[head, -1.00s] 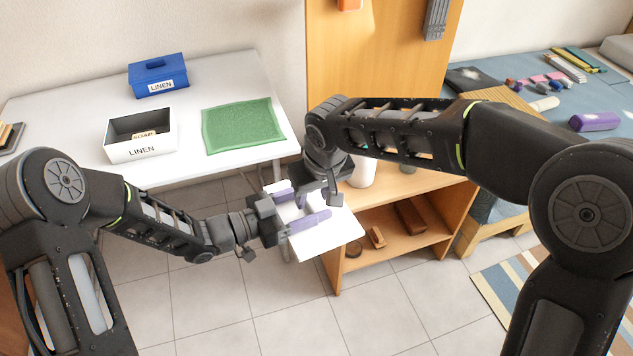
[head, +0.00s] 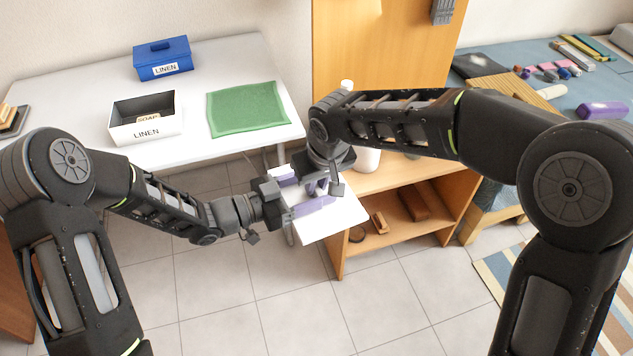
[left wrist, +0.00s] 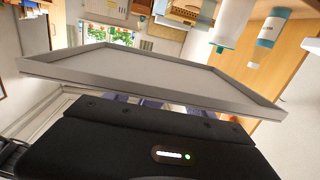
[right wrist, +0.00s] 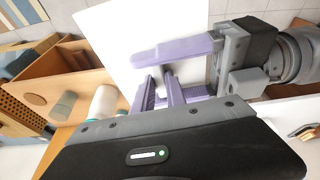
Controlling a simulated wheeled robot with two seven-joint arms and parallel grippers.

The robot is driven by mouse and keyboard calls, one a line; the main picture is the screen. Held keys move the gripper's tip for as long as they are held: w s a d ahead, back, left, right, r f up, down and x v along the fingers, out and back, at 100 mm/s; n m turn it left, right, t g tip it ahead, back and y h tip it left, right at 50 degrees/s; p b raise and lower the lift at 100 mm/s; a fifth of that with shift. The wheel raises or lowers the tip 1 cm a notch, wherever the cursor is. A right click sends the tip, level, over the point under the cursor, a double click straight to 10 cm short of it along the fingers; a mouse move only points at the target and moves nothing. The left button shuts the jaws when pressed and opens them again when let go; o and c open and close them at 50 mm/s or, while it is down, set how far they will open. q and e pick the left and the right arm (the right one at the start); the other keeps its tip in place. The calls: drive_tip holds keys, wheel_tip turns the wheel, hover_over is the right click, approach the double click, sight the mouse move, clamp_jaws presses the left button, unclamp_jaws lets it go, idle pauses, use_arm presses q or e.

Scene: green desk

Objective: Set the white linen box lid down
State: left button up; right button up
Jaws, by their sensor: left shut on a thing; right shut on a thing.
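The white linen box lid (head: 335,222) is a flat white panel held in the air between my two arms, beyond the desk's front right corner. It also shows in the left wrist view (left wrist: 150,75) with its raised rim, and in the right wrist view (right wrist: 115,45). My left gripper (head: 310,206) is shut on the lid at its edge. My right gripper (head: 318,187) is shut on the lid from above; its purple fingers close on a small part near the middle in the right wrist view (right wrist: 168,85). The open white linen box (head: 150,132) stands on the desk with soap inside.
On the white desk (head: 60,90) are a blue linen box (head: 162,60) with its lid on and a green cloth (head: 248,108). Bare desk shows around them. A wooden shelf unit (head: 400,235) stands close to the lid's right. Tiled floor lies below.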

idle(0.3)
use_arm(q)
drive_tip(key=o, duration=1.5)
drive_tip(key=shift+c, duration=0.2)
drive_tip(key=shift+a, duration=0.1)
drive_tip(key=v, duration=1.1)
drive_tip(key=shift+s+a, duration=0.25)
drive_tip(key=shift+a, duration=0.1)
